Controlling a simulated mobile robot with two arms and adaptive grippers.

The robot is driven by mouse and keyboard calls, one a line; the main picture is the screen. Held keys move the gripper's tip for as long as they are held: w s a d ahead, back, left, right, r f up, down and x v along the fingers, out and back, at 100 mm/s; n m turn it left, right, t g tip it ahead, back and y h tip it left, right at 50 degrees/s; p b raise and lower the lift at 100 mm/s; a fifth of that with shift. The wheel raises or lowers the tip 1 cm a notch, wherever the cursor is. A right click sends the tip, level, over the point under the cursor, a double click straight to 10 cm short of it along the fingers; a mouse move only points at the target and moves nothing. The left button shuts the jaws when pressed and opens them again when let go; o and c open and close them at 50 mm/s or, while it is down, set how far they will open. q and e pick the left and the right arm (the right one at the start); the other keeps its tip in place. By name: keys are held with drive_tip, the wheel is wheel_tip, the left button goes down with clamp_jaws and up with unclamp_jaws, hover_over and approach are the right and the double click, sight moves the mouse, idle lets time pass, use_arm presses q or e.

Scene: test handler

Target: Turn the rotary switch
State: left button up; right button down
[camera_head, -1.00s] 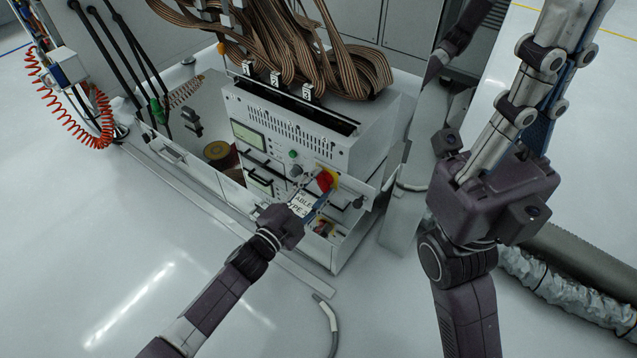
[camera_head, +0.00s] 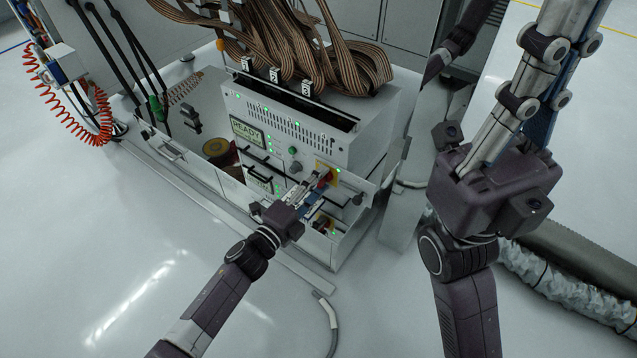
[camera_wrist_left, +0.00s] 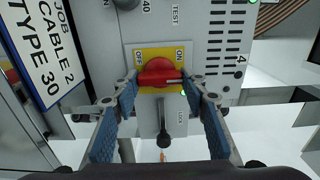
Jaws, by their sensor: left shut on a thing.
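The rotary switch is a red knob (camera_wrist_left: 160,73) on a yellow plate marked OFF at left and ON at right, on the front panel of the white handler. In the wrist view its bar lies level, with a white mark at the right end. My left gripper (camera_wrist_left: 161,88) is shut on the knob, with a blue-padded finger at each side. In the head view the same gripper (camera_head: 320,179) partly covers the red knob (camera_head: 327,177).
The handler display (camera_head: 247,131) reads READY, and several green lamps are lit. A label (camera_wrist_left: 42,50) reading JOB CABLE 2 TYPE 30 is beside my fingers. Ribbon cables (camera_head: 330,65) hang above the handler. A black lever (camera_wrist_left: 163,138) marked LOCK is below the switch. Open floor lies in front.

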use_arm(q)
drive_tip(key=shift+f, duration=0.1)
idle(0.3)
drive_tip(key=o, duration=1)
drive_tip(key=shift+o, duration=0.8)
drive_tip(key=v, duration=1.2)
